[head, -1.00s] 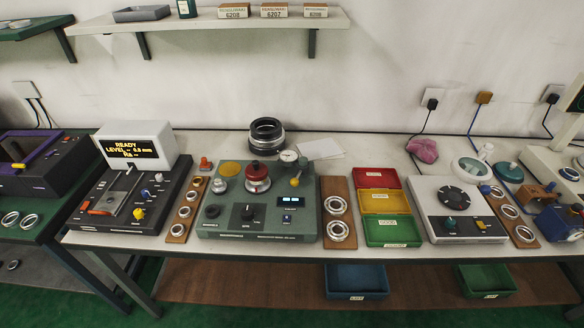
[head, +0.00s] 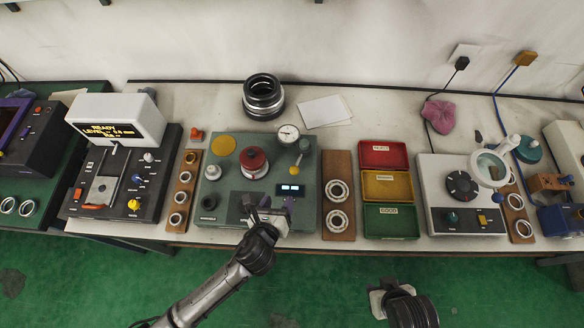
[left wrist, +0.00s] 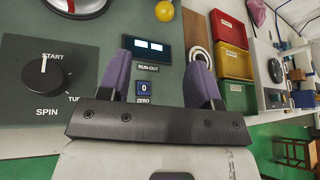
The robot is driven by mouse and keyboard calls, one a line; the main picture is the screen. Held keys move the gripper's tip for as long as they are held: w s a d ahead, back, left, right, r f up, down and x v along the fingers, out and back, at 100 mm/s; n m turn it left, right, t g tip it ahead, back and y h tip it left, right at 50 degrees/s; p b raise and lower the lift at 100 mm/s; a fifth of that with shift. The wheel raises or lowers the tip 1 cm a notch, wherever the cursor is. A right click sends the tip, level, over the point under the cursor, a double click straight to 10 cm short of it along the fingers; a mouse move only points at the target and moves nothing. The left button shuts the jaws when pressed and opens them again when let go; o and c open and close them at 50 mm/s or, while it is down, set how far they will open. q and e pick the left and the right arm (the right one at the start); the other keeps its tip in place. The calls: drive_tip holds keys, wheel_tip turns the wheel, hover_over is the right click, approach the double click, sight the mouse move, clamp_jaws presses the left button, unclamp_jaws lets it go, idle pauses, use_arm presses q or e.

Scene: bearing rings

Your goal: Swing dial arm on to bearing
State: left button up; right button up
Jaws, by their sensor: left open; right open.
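The green run-out tester (head: 228,205) stands mid-bench. On it, a red-topped part with a silver rim (head: 254,163) sits at the spindle; I cannot make out the bearing clearly there. The white dial gauge (head: 288,133) is to its back right. A yellow ball knob (head: 295,171), apparently on the dial arm, is in front of the dial, right of the red part; it also shows in the left wrist view (left wrist: 164,11). My left gripper (left wrist: 160,72) is open and empty over the tester's front, by the run-out display, short of the knob. My right gripper (head: 378,300) is low, off the bench front, partly hidden.
A wooden board with rings (head: 338,225) and red, yellow and green bins (head: 391,221) stand right of the tester. Another ring board (head: 180,205) is at its left. Black rings (head: 263,95) are stacked behind. A spin knob (left wrist: 45,72) is beside my left gripper.

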sight(292, 173)
use_arm(q)
drive_tip(key=shift+s+d+m, duration=0.1)
drive_tip(key=shift+m, duration=0.5)
drive_tip(key=shift+d, duration=0.1)
drive_tip(key=shift+m, duration=0.3)
drive_tip(key=b+x, duration=0.1)
drive_tip(key=x, duration=0.6)
drive_tip(key=b+x, duration=0.1)
drive_tip(key=x, duration=0.6)
drive_tip(key=shift+d+r, duration=0.1)
drive_tip(key=shift+r, duration=0.15)
drive_tip(key=shift+c, duration=0.5)
clamp_jaws()
